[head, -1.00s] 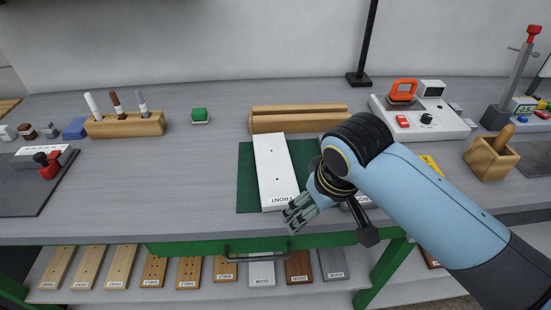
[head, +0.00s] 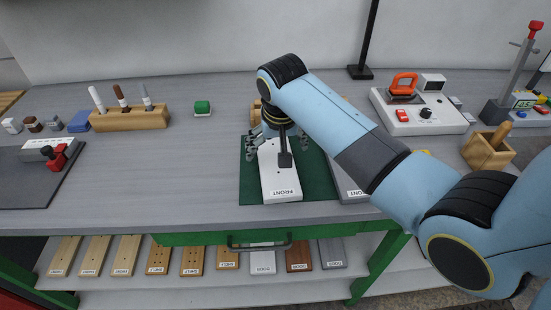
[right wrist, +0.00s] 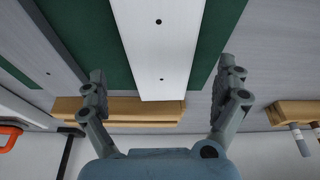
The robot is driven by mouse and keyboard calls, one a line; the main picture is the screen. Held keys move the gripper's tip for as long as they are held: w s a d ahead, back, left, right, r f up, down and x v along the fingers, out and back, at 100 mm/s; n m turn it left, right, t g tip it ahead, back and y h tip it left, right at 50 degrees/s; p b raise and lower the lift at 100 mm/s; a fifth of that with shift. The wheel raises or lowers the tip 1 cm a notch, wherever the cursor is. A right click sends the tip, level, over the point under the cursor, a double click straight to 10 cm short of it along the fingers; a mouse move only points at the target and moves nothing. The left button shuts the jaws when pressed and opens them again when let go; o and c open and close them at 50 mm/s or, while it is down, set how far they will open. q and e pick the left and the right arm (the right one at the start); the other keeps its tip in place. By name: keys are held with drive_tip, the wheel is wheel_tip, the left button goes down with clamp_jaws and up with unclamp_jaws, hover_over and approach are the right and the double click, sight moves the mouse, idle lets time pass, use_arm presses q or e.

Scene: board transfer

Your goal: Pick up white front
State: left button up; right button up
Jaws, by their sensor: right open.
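The white front (head: 281,184) is a long white board labelled FRONT, lying flat on the green mat (head: 318,180). My right gripper (head: 277,148) is over the far part of the board, pointing down. In the right wrist view its fingers (right wrist: 165,85) are spread wide, one on each side of the board's end, with nothing between them touching the board. The gripper and forearm hide the board's far end in the head view. My left gripper is not in view.
A grey front (head: 350,188) lies right of the white one, partly under my arm. A wooden block (right wrist: 120,110) stands just beyond the board's far end. Bare table lies left of the mat.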

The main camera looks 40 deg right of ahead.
sight(276, 157)
drive_tip(key=x, duration=0.4)
drive_tip(key=shift+a+f, duration=0.1)
drive_tip(key=c, duration=1.3)
drive_tip(key=shift+c, duration=0.2)
drive_tip(key=shift+r, duration=0.45)
drive_tip(key=r, duration=0.2)
drive_tip(key=d+r, duration=0.1)
drive_tip(key=shift+s+r, duration=0.15)
drive_tip(key=shift+r, duration=0.25)
drive_tip(key=s+d+r+b, duration=0.2)
drive_tip(key=d+r, duration=0.4)
drive_tip(key=d, duration=0.4)
drive_tip(key=shift+s+d+r, duration=0.15)
drive_tip(key=shift+s+r, duration=0.05)
drive_tip(key=shift+s, duration=0.2)
